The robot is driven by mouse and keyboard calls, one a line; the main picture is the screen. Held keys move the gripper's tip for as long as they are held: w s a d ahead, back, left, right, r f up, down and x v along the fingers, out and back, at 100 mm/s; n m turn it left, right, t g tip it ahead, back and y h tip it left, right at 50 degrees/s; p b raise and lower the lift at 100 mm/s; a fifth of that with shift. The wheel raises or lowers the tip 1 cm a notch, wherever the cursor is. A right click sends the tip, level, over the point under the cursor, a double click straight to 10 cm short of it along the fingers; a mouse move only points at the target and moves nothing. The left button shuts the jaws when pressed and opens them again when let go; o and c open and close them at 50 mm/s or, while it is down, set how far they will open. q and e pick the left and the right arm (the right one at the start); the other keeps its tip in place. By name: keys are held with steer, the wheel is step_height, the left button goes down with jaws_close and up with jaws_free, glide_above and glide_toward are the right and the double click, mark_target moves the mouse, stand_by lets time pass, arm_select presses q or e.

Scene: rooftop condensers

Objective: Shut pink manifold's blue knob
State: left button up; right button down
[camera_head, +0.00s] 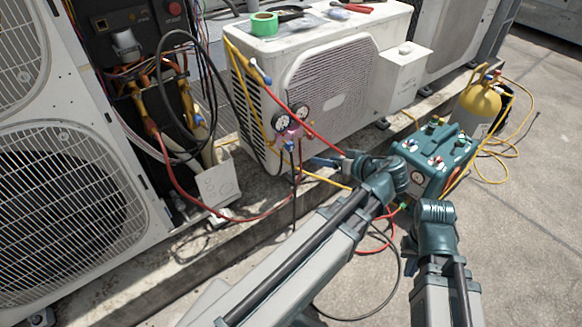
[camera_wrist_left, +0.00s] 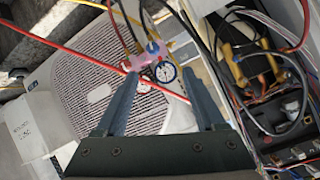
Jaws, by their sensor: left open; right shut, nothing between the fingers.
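The pink manifold (camera_head: 291,133) hangs at the near corner of the white condenser, below two round gauges (camera_head: 291,117). A small blue part (camera_head: 289,146) shows at its lower side; whether this is the blue knob, and how it is turned, is too small to tell. In the left wrist view the pink manifold (camera_wrist_left: 152,48) lies beyond the fingertips, with a gauge (camera_wrist_left: 165,71) between them. My left gripper (camera_head: 324,162) is open and empty, to the right of and slightly below the manifold, apart from it. My right arm shows at the lower right; its fingers are not visible.
Red, yellow and black hoses run around the manifold; a red hose (camera_head: 332,141) passes close above my left gripper. The white condenser (camera_head: 335,80) stands behind. A teal pump unit (camera_head: 434,153) and yellow-topped cylinder (camera_head: 478,103) stand right. Open pavement lies at the lower right.

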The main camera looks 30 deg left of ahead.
arm_select(q)
steer(key=w+a+f+n+t+y+b, duration=0.1)
steer(key=w+a+f+n+y+b, duration=0.1)
steer(key=f+b, duration=0.3)
steer(key=w+a+f+n+t+y+b, duration=0.1)
steer(key=f+b, duration=0.4)
steer(key=b, duration=0.8)
steer(key=w+a+n+y, duration=0.1)
steer(key=n+y, duration=0.1)
steer(key=shift+w+a+f+n, duration=0.15)
steer(key=shift+a+n, duration=0.25)
arm_select(e)
step_height(320, 180, down, 21)
